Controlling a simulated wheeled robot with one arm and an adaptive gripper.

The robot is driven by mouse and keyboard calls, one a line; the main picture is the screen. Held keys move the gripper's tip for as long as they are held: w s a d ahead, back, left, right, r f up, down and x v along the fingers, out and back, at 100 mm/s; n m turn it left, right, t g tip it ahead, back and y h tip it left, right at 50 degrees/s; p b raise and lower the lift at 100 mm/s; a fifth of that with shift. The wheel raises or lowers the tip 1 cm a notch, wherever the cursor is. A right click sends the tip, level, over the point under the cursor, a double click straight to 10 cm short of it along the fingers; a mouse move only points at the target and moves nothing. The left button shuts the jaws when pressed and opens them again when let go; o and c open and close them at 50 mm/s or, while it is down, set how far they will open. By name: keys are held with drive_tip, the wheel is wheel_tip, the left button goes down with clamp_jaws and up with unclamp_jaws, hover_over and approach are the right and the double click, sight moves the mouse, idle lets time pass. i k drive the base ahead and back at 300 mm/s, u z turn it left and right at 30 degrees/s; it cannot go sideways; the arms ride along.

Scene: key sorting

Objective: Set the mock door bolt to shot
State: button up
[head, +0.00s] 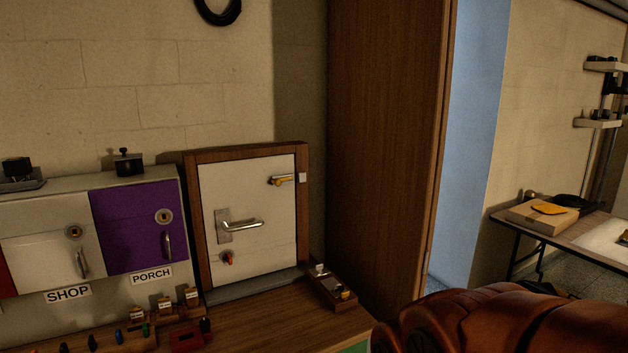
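The mock door (265,190) is a white panel in a brown wooden frame, standing upright on the wooden bench against the wall. Its brass bolt (281,180) lies near the panel's top right corner. A small pale keeper (302,178) sits on the frame just right of the bolt. I cannot tell at this size whether the bolt's tip enters the keeper. A silver lever handle (240,225) is at mid-height, and a small red turn piece (228,258) is below it. My gripper is not in view; an orange-brown part of my arm shows at the lower right.
Left of the door are a purple PORCH box door (135,225) and a white SHOP box door (50,255). Several keys stand in a wooden rack (115,340) in front. A small wooden tray (333,290) is right of the door. A tall brown wooden panel (380,140) rises beyond it.

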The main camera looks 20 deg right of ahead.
sight(277, 182)
drive_tip(key=k, duration=0.65)
drive_tip(key=u, duration=0.35)
drive_tip(key=i, duration=0.7)
drive_tip(key=u, duration=0.55)
drive_tip(key=i, duration=0.6)
drive_tip(key=u, duration=0.1)
